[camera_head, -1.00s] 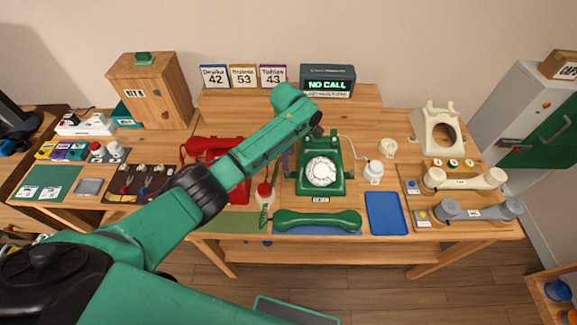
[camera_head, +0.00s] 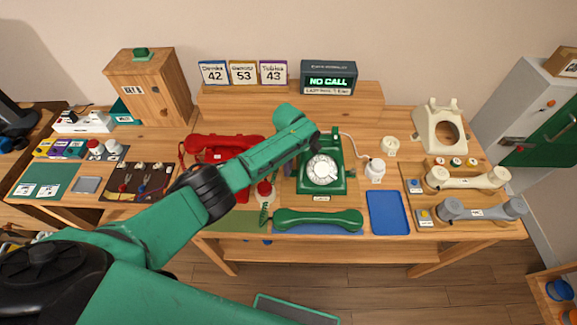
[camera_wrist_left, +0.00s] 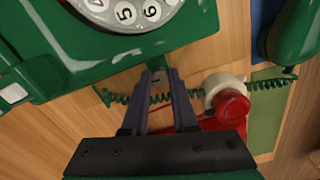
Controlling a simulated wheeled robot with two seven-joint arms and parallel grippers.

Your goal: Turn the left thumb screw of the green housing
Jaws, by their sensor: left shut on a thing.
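The green housing (camera_head: 321,177) is a dial phone body with a white dial, upright at the middle of the table. In the left wrist view the housing (camera_wrist_left: 120,50) fills the upper left. Most of the screw is hidden between the fingertips. In the head view my green forearm covers much of the gripper and the screw. My right gripper is not in view.
A red-capped white jar (camera_wrist_left: 230,103) stands close beside the fingers. A coiled green cord runs past them to the green handset (camera_head: 318,221). A red phone (camera_head: 210,147) lies left of the housing. A blue mat (camera_head: 387,212) to the right is bare.

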